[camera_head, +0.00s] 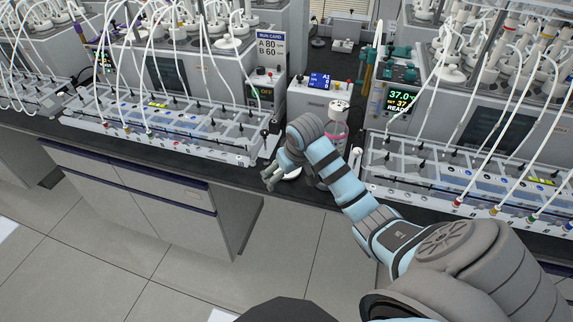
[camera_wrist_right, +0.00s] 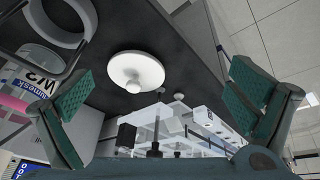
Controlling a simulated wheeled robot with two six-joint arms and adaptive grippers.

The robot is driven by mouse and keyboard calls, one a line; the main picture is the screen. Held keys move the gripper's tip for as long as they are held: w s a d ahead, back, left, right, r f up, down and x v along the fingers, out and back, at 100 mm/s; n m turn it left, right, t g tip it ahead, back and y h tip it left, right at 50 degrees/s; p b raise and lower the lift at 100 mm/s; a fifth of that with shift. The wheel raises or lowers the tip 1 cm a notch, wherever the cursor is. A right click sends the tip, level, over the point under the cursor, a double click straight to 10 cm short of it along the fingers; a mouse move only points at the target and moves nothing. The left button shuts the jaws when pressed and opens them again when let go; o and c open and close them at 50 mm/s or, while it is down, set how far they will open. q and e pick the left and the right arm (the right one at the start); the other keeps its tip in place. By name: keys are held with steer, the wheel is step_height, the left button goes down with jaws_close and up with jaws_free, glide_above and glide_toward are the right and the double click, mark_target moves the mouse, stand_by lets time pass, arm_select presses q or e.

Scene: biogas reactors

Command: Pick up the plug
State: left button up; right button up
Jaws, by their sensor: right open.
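The plug (camera_wrist_right: 137,70), a white round disc with a small knob, lies on the dark bench top in the right wrist view. It also shows partly in the head view (camera_head: 293,173), beside my right gripper near the bench's front edge. My right gripper (camera_head: 270,178) is open and empty. In the right wrist view its two green-padded fingers (camera_wrist_right: 160,75) stand wide apart, with the plug showing between them and not touching either. My left gripper is not in view.
Reactor racks with tubing stand left (camera_head: 175,130) and right (camera_head: 470,175). The floor (camera_head: 180,255) in front is clear.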

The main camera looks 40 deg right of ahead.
steer(key=w+d+r+m, duration=0.1)
steer(key=w+d+r, duration=0.3)
steer(key=w+r, duration=0.15)
steer(key=b+x, duration=0.1)
steer(key=x, duration=0.3)
steer(key=s+b+x, duration=0.1)
steer(key=x, duration=0.3)
steer(key=b+x, duration=0.1)
steer(key=x, duration=0.4)
steer(key=shift+s+d+f, duration=0.2)
steer(key=shift+s+d, duration=0.05)
steer(key=shift+r, duration=0.1)
steer(key=c, duration=1.1)
steer(key=shift+r, duration=0.1)
